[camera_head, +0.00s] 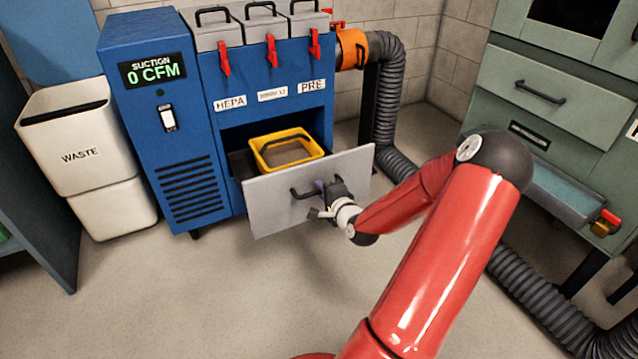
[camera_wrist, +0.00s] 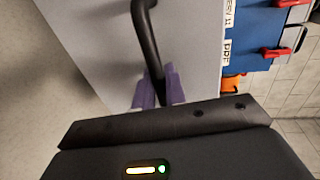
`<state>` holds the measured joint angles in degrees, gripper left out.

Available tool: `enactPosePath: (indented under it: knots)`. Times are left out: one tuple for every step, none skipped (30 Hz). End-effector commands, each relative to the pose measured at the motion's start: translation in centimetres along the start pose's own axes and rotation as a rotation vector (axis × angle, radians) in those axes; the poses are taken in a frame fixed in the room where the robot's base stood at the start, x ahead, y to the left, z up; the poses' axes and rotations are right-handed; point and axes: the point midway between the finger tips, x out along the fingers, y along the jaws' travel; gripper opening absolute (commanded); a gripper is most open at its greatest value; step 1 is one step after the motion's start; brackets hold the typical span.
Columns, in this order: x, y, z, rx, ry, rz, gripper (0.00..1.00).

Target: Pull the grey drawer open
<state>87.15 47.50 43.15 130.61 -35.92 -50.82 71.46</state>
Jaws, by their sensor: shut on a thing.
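The grey drawer (camera_head: 276,204) sits low in the blue suction cabinet (camera_head: 222,99) and stands pulled out, with its inside showing behind the front panel. A yellow tray (camera_head: 262,152) lies in it. The drawer's dark bar handle (camera_head: 298,193) is on the front panel. My gripper (camera_head: 324,190) is at the right part of this handle. In the wrist view the two purple fingertips of my gripper (camera_wrist: 158,88) are closed around one end of the dark handle (camera_wrist: 146,40), against the grey front (camera_wrist: 95,35). The handle's right end is hidden by my gripper in the head view.
A white waste bin (camera_head: 78,140) stands left of the cabinet. A green-grey cabinet (camera_head: 545,90) with its own drawers stands at the right. A black corrugated hose (camera_head: 388,105) runs down and across the floor at the right. The floor (camera_head: 200,285) before the drawer is clear.

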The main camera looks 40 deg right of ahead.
Motion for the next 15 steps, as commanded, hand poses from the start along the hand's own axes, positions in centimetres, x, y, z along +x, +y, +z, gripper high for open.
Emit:
enactPosePath:
  knots:
    - [-0.25, 0.03, 0.05, 0.000, -0.001, 0.001, 0.00]
    - [-0.34, 0.06, 0.05, 0.000, -0.001, 0.001, 0.00]
    - [-0.43, 0.10, 0.06, 0.000, -0.001, 0.001, 0.00]
    - [-0.48, 0.12, 0.05, 0.000, -0.001, 0.001, 0.00]
    - [-0.51, 0.14, 0.05, 0.000, -0.001, 0.001, 0.00]
    - [-0.55, 0.15, 0.05, 0.000, -0.001, 0.001, 0.00]
    - [-0.56, 0.16, 0.05, 0.000, -0.001, 0.001, 0.00]
    - [-0.56, 0.17, 0.05, 0.000, -0.001, 0.001, 0.00]
    - [-0.56, 0.18, 0.05, 0.000, -0.001, 0.001, 0.00]
    - [-0.56, 0.18, 0.05, 0.000, -0.001, 0.001, 0.00]
    - [-0.56, 0.18, 0.05, 0.000, -0.001, 0.001, 0.00]
    - [-0.56, 0.18, 0.05, 0.000, -0.001, 0.001, 0.00]
    - [-0.56, 0.18, 0.05, 0.000, -0.001, 0.001, 0.00]
    - [-0.56, 0.18, 0.05, 0.000, -0.001, 0.001, 0.00]
    - [-0.56, 0.19, 0.05, 0.000, -0.001, 0.001, 0.00]
